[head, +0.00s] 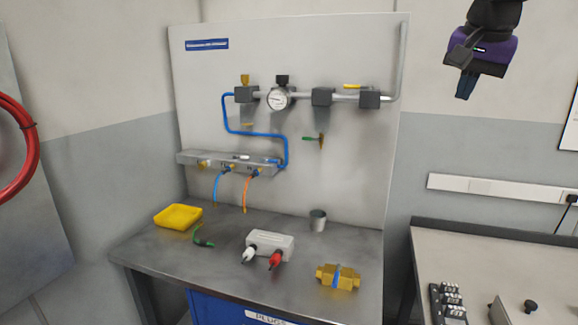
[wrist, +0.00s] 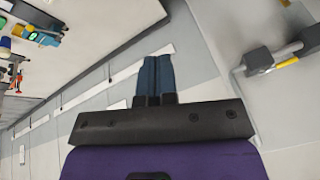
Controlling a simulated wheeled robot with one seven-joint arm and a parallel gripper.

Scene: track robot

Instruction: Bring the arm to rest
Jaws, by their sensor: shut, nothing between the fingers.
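My gripper (head: 465,85) is at the upper right of the head view, raised in front of the wall, well above and apart from the benches. Its purple body and black palm show, and its blue fingers point down. In the wrist view the two blue fingers (wrist: 155,78) lie side by side, shut, with nothing between them. Most of my arm is out of the head view.
A grey panel (head: 350,190) with pipes, a gauge (head: 278,98) and valves stands behind a bench (head: 150,248). On the bench are a yellow tray (head: 178,216), a grey box (head: 270,243), a metal cup (head: 318,220) and a brass fitting (head: 338,277). Another bench (head: 450,245) stands at right.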

